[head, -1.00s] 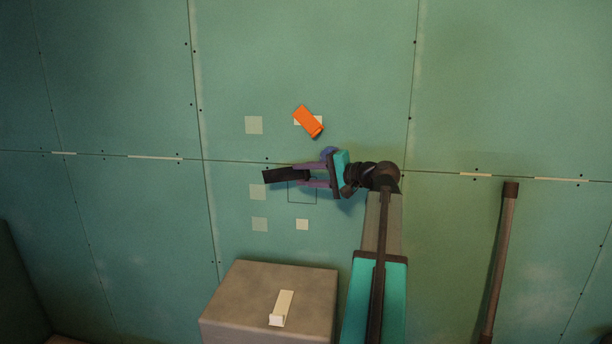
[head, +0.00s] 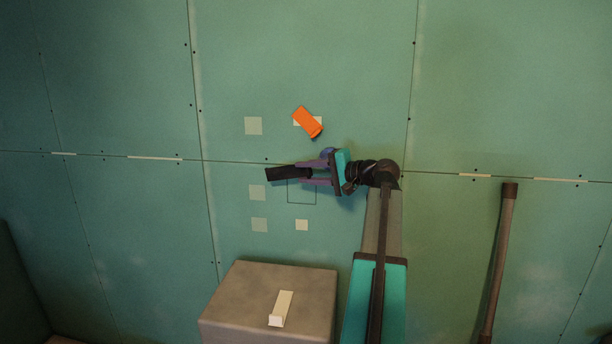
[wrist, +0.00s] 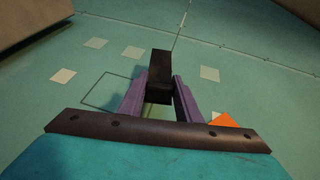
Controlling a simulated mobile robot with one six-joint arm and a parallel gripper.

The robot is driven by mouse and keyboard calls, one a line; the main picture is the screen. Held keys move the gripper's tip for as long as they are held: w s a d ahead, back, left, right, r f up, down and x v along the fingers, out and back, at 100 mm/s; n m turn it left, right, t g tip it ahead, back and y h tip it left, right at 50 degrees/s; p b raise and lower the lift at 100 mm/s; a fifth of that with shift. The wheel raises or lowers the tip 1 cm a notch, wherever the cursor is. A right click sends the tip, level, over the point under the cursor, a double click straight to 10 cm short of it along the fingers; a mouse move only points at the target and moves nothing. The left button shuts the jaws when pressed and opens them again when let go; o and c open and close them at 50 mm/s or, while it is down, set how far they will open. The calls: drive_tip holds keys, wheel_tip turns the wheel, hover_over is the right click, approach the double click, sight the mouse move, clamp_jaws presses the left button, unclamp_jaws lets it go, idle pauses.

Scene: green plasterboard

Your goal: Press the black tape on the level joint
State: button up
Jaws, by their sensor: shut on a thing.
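The black tape (head: 287,174) is a short dark strip held in my gripper (head: 309,174). My gripper's purple fingers are shut on the tape's right end. In the wrist view the tape (wrist: 160,66) points away from my gripper (wrist: 160,93), its far end near the level joint (wrist: 185,14). I cannot tell whether the tape touches the board. The fingers hide part of the joint.
Several pale squares (head: 257,192) and a thin outlined square (head: 302,203) mark the board. A grey box (head: 240,300) with a pale piece (head: 282,309) stands below. A brown bar (head: 501,250) is at right.

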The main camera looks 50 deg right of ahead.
drive_tip(key=shift+w+d, duration=0.55)
drive_tip(key=shift+d, duration=0.25)
drive_tip(key=shift+w+d, duration=0.5)
drive_tip(key=shift+d, duration=0.35)
drive_tip(key=shift+w+d, duration=0.55)
drive_tip(key=shift+d, duration=0.25)
drive_tip(key=shift+d, duration=0.2)
drive_tip(key=o, duration=1.3)
drive_tip(key=shift+c, duration=0.2)
drive_tip(key=shift+s, duration=0.1)
drive_tip(key=b+v, duration=0.2)
drive_tip(key=v, duration=1.1)
drive_tip(key=shift+s, duration=0.25)
